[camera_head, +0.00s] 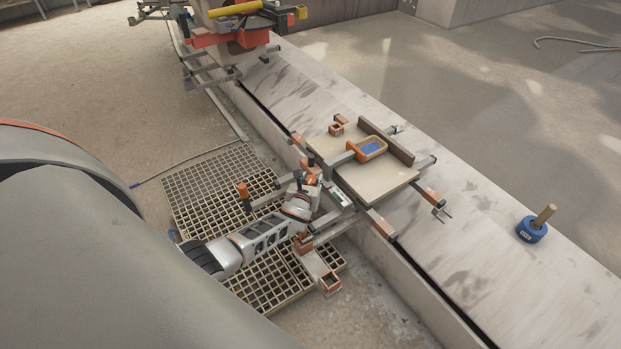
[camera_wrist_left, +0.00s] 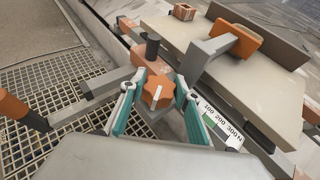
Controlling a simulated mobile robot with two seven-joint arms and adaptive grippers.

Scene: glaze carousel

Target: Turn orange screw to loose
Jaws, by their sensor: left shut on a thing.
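The orange screw (camera_wrist_left: 157,90) is a lobed knob with a pale line across its face. It sits on the metal frame beside the board carrier in the left wrist view. My left gripper (camera_head: 312,182) reaches over the frame from the left in the head view. In the left wrist view its two teal fingers (camera_wrist_left: 157,106) stand on either side of the orange screw and are shut on it. A scale strip (camera_wrist_left: 222,125) marked 100, 200 and 300 N lies just right of the screw. My right gripper is in neither view.
A black-topped post (camera_wrist_left: 152,47) rises close behind the screw, and an orange-handled bar (camera_wrist_left: 22,108) lies left. A blue pot (camera_head: 531,230) stands on the right ledge. Floor grating (camera_head: 200,190) lies below.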

